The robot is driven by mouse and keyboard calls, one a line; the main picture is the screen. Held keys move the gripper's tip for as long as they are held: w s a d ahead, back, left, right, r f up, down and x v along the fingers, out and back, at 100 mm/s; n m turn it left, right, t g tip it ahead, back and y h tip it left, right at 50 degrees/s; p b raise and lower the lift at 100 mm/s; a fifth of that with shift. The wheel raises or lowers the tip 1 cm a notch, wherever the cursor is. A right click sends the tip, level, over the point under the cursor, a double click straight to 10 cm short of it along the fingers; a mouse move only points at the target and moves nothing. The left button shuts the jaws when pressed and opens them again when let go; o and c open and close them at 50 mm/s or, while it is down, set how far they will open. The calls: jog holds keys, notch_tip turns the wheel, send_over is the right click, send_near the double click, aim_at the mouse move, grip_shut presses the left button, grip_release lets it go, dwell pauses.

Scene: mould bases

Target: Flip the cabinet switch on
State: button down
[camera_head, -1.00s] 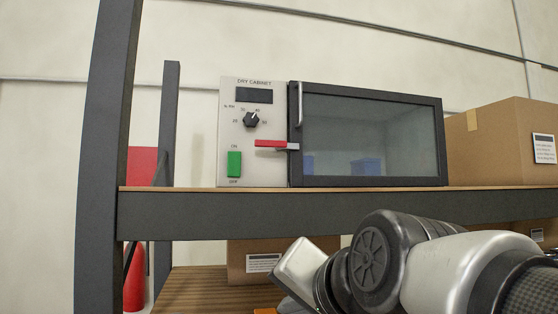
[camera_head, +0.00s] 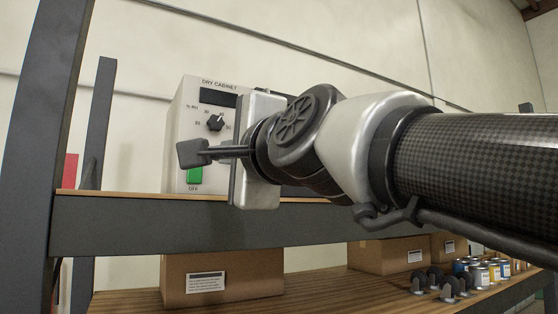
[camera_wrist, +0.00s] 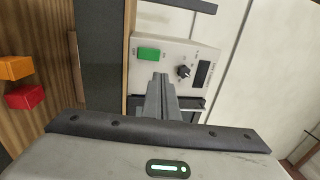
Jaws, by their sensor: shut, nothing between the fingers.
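The dry cabinet (camera_head: 177,125) stands on the upper shelf, its control panel facing me. Its green rocker switch (camera_head: 195,176) is low on the panel, its upper part hidden by my gripper; I cannot tell which way it is tipped. In the wrist view the whole switch (camera_wrist: 148,54) shows. My gripper (camera_head: 190,153) is shut and empty, its fingers in front of the panel near the ON side of the switch. In the wrist view the fingertips (camera_wrist: 160,77) are beside the switch. Contact cannot be told.
A black knob (camera_head: 215,123) and dark display (camera_head: 217,97) are above the switch. My arm hides the cabinet door. A dark post (camera_head: 45,120) stands left, and the shelf edge (camera_head: 130,222) runs below.

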dwell(0.3)
jog(key=p, duration=0.5)
send_near(195, 169)
jog(key=w+a+r, duration=0.3)
jog(key=w+r, duration=0.1)
jog(key=w, duration=0.1)
jog(key=shift+w+d, duration=0.2)
jog(key=shift+d, duration=0.05)
